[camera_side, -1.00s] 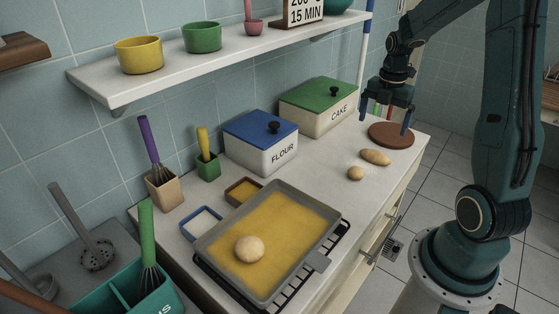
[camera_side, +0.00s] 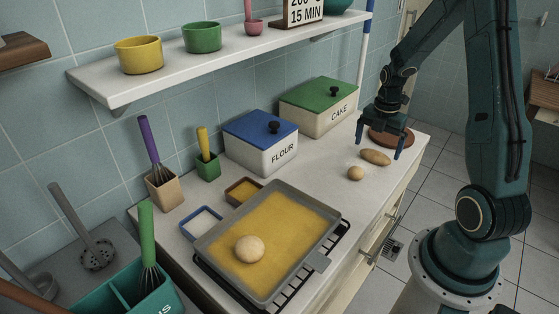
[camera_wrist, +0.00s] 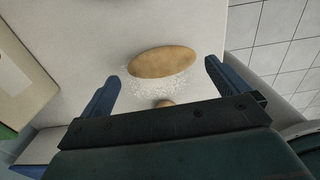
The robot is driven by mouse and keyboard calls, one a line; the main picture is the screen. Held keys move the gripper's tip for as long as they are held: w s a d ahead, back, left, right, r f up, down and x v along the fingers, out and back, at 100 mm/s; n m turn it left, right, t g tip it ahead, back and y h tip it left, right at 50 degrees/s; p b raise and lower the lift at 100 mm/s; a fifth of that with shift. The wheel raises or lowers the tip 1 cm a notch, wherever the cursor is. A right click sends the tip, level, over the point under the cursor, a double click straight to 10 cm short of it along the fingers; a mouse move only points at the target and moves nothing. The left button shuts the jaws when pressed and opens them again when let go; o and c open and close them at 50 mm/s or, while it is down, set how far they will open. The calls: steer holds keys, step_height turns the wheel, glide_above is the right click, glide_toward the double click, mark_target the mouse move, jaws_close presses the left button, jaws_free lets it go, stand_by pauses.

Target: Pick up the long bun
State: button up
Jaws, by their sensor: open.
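The CAKE box (camera_side: 318,110) and FLOUR box (camera_side: 261,146) stand along the wall. A baking tray (camera_side: 327,207) holds a larger round bun (camera_side: 249,249). The counter's front edge is close by.

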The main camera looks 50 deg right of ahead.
mark_target(376, 152)
steer(key=shift+f, duration=1.65)
steer(key=c, duration=0.7)
